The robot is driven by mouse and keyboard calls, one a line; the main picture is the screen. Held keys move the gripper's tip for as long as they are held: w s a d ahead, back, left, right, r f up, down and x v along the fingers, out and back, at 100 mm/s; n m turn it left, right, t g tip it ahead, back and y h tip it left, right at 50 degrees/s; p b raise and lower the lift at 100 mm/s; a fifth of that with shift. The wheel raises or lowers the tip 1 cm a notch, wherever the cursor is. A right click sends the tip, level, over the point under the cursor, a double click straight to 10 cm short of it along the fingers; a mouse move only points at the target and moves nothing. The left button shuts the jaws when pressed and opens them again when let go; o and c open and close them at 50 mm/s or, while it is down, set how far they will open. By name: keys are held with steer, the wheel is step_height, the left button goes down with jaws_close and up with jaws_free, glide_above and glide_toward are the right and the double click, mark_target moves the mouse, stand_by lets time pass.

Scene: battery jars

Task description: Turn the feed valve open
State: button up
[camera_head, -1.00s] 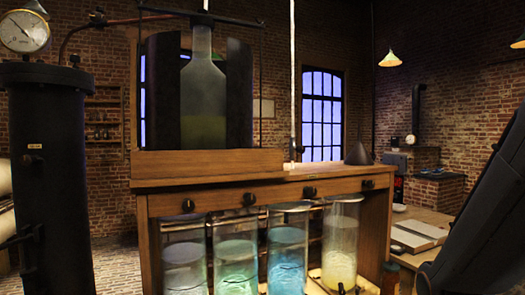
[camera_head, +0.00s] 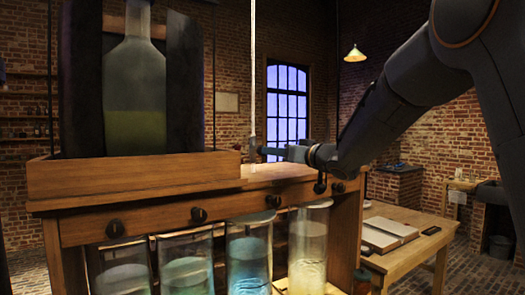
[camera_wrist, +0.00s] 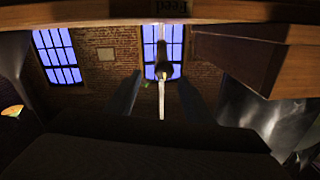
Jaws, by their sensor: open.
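The feed valve (camera_head: 252,146) is a small fitting at the foot of a thin white vertical line above the right part of the wooden bench top. In the wrist view, which looks upside down, the valve (camera_wrist: 165,71) is a dark piece with the pale line running from it. A small plate reading "Feed" (camera_wrist: 168,7) sits on the wooden edge at the top. My gripper (camera_head: 268,151) reaches in from the right at valve height. In the wrist view my gripper (camera_wrist: 158,92) has its two fingers apart, with the valve showing between them. Contact cannot be told.
A wooden box (camera_head: 120,178) holding a big glass bottle (camera_head: 135,90) stands left of the valve. Glass jars (camera_head: 250,262) stand under the bench, below a row of dark knobs (camera_head: 198,214).

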steer(key=x, duration=0.2)
steer(key=p+x, duration=0.1)
steer(key=x, duration=0.1)
steer(key=p+x, duration=0.1)
steer(key=x, duration=0.2)
steer(key=shift+s+a, duration=0.3)
steer(key=shift+a, duration=0.05)
steer(key=shift+w+a, duration=0.2)
steer(key=shift+w, duration=0.2)
steer(key=c, duration=1)
steer(key=shift+c, duration=0.2)
